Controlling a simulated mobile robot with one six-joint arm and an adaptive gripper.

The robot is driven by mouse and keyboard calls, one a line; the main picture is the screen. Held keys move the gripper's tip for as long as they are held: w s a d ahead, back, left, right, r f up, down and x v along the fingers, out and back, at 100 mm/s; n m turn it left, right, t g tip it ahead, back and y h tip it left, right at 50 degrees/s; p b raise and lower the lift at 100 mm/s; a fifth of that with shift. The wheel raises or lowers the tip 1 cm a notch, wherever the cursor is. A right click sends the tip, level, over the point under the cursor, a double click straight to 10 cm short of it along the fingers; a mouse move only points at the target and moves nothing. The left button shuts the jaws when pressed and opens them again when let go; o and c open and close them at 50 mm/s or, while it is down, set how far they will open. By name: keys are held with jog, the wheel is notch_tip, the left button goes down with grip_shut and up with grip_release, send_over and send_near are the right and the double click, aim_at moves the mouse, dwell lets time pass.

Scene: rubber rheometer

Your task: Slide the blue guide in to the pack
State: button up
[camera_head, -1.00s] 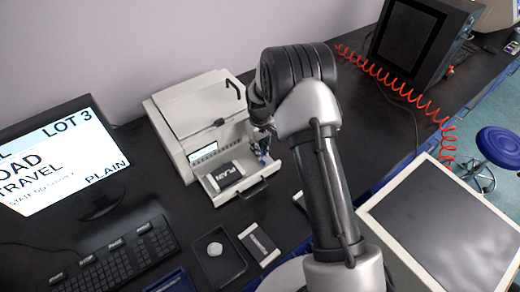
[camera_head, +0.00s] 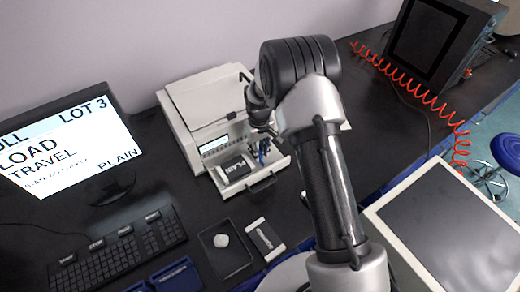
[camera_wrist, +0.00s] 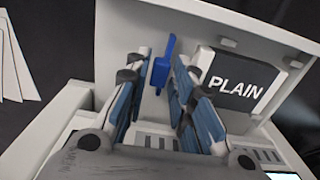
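The blue guide (camera_wrist: 162,65) is a small upright blue piece on the floor of the light grey pull-out tray (camera_wrist: 122,45). The pack (camera_wrist: 239,84), dark with a white label reading PLAIN, lies in the same tray to the guide's right in the wrist view. A gap separates guide and pack, partly covered by my right finger. My gripper (camera_wrist: 161,75) is open, its blue-padded fingers either side of the guide, with gaps showing. In the head view the pack (camera_head: 235,168) shows in the tray (camera_head: 262,185), and my gripper (camera_head: 262,148) is over the tray's right part.
The printer-like machine (camera_head: 208,105) stands behind the tray. A monitor (camera_head: 70,145) and keyboard (camera_head: 118,250) are at left. A black dish (camera_head: 225,262) and another labelled pack (camera_head: 265,240) lie in front. A red coiled cable (camera_head: 420,95) is at right.

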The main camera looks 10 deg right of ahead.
jog(key=shift+o, duration=1)
notch_tip(320, 180, up, 12)
jog(key=shift+c, duration=0.4)
